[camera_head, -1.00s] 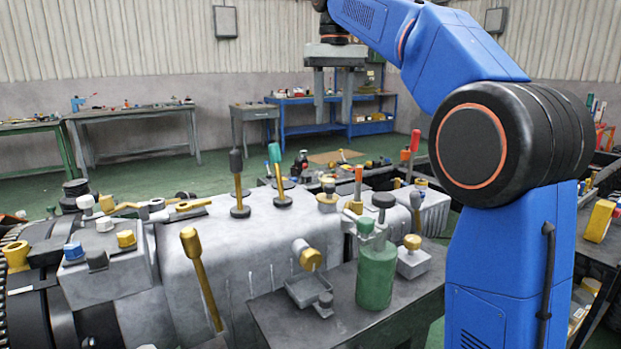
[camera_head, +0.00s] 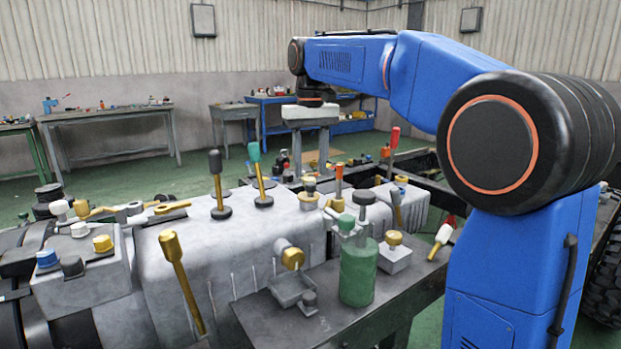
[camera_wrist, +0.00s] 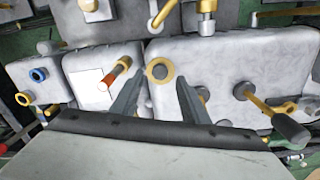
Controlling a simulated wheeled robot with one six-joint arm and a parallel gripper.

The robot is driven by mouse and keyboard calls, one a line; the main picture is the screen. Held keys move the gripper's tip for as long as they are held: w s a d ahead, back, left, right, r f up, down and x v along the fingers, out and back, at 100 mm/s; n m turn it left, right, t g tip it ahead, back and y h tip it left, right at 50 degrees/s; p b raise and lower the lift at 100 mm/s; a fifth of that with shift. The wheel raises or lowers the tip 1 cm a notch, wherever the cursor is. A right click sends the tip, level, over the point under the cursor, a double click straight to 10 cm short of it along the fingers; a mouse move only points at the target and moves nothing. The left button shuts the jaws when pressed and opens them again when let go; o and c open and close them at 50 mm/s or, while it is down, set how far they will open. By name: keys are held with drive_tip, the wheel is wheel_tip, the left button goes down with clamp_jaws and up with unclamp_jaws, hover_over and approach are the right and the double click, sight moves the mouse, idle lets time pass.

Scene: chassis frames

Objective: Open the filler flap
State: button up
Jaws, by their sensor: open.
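My gripper (camera_head: 310,160) points down over the grey machine housing (camera_head: 225,245), its two fingers apart and empty. In the head view the gold-rimmed fitting (camera_head: 309,201) stands on the housing top just below the gripper. No contact shows. An orange-handled lever (camera_wrist: 118,73) is just left of it in the wrist view.
Two upright levers, dark-handled (camera_head: 217,185) and green-handled (camera_head: 257,175), stand on the housing. A red-handled lever (camera_head: 394,150) rises behind. Workbenches stand along the far wall.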

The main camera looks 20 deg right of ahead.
sight(311, 184)
drive_tip(key=shift+f, duration=1.85)
clamp_jaws()
